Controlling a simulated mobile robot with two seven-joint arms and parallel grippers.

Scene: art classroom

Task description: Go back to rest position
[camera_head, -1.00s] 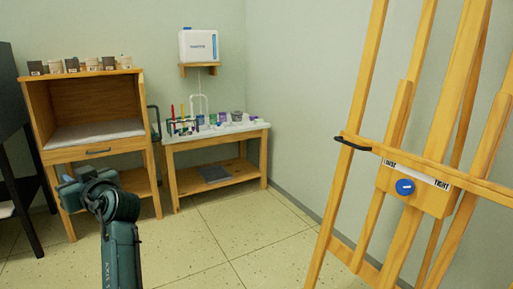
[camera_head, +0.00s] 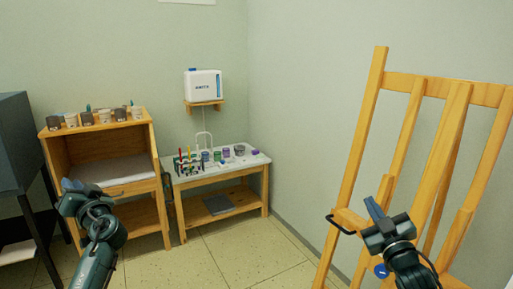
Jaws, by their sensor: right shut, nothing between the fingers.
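My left gripper (camera_head: 72,187) is at the lower left, in front of the wooden cabinet. From this angle I cannot tell whether its fingers are open or shut. My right gripper (camera_head: 375,210) is at the lower right, in front of the wooden easel. It is shut with nothing held. Both arms come up from the bottom edge of the head view and are raised in front of me.
The wooden easel (camera_head: 362,150) with a black handle (camera_head: 340,225) and a blue knob (camera_head: 381,271) stands at the right. A wooden cabinet (camera_head: 98,149) with several pots and a low table (camera_head: 217,175) with paint supplies stand at the back left. Floor (camera_head: 225,246) between them is clear.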

